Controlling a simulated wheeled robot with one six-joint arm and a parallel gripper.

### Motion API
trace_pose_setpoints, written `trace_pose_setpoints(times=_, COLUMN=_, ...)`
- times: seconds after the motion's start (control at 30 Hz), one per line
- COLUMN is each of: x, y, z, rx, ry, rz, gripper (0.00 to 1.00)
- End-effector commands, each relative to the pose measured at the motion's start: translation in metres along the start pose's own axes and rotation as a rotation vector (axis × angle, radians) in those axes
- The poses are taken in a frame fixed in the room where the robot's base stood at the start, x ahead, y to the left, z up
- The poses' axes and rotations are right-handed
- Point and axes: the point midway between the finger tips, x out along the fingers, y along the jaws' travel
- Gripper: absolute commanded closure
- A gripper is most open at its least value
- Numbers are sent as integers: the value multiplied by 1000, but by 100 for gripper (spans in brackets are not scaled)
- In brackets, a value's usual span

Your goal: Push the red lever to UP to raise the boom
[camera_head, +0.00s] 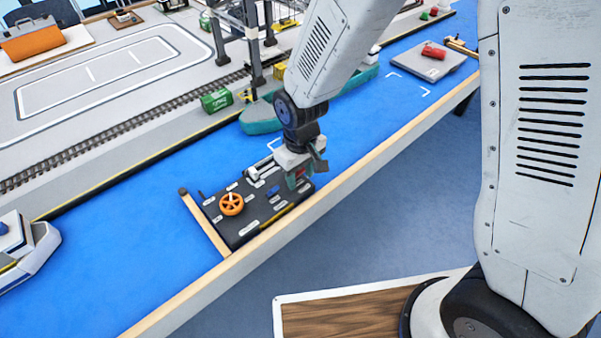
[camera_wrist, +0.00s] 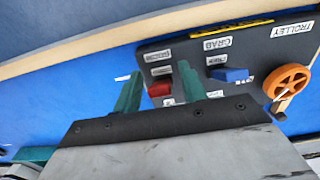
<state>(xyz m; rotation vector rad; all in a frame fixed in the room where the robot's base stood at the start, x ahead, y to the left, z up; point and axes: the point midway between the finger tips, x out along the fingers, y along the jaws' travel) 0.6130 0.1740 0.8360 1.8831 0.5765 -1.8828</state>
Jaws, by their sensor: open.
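The red lever (camera_wrist: 159,89) shows in the wrist view on a dark control panel (camera_wrist: 185,48), near the panel's left edge. Small white labels sit just above it; I cannot read them surely, nor tell the lever's position. My gripper (camera_wrist: 160,70) is open, with one green finger on the left of the lever and the other on its right. Gaps show beside the lever, so it is not gripped; whether a finger touches it is unclear. In the head view my gripper (camera_head: 299,178) is low over the right end of the panel (camera_head: 238,234) and mostly hides the lever.
A blue lever (camera_wrist: 230,75) under the GRAB label and an orange handwheel (camera_wrist: 288,83) by the TROLLEY label sit to the right of my fingers. A wooden rail (camera_head: 300,222) runs along the blue table's front edge. A teal boat (camera_head: 260,118) lies behind.

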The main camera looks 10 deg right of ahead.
Motion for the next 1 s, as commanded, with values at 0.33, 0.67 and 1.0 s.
trace_pose_setpoints(times=0.33, x=0, y=0, z=0, rx=0, ry=0, rz=0, gripper=100)
trace_pose_setpoints(times=0.67, x=-2, y=0, z=-3, rx=1, ry=-68, rz=0, gripper=100)
trace_pose_setpoints(times=1.0, x=-5, y=0, z=-14, rx=-1, ry=-328, rz=1, gripper=100)
